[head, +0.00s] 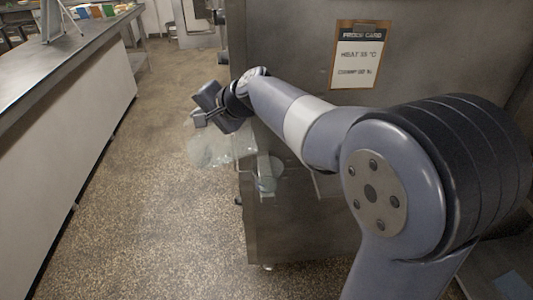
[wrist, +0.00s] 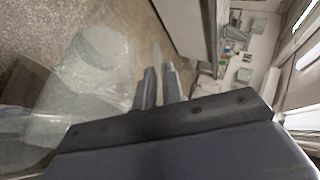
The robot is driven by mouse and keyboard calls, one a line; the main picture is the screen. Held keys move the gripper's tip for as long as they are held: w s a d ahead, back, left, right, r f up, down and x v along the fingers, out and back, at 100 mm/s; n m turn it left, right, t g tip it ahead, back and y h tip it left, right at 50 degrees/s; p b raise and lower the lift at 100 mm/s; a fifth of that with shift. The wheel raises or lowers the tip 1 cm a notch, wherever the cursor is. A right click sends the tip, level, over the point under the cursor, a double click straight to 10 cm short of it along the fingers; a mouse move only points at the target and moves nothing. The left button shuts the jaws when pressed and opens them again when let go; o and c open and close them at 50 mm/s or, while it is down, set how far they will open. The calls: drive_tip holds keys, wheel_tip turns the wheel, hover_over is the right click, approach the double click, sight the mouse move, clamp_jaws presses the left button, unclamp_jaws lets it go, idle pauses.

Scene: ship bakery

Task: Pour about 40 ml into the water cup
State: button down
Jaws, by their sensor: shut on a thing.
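My gripper (head: 212,117) is in the left-middle of the head view, out in front of the steel cabinet's left edge. In the wrist view its two fingers (wrist: 158,86) are close together. It is shut on a clear, see-through vessel (head: 215,152), which hangs in the air below it and looks tilted. The vessel fills the left of the wrist view (wrist: 98,65). I cannot make out its rim, its handle or any liquid in it. I cannot pick out the water cup for certain. A small pale, glassy piece (head: 267,182) shows at the cabinet's edge, right of the vessel.
A steel cabinet (head: 310,225) stands close on the right, with a clipboard card (head: 358,55) on the panel above. A long counter (head: 65,60) runs along the left, with colourful items at its far end. The speckled floor (head: 170,220) between them is clear.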

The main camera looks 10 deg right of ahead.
drive_tip(key=shift+a+f+h+p, duration=0.1)
drive_tip(key=shift+a+h+p, duration=0.2)
drive_tip(key=shift+p, duration=0.75)
drive_tip(key=shift+f, duration=0.15)
drive_tip(key=shift+a+r+p, duration=0.15)
drive_tip(key=shift+r+p, duration=0.15)
drive_tip(key=shift+p, duration=0.75)
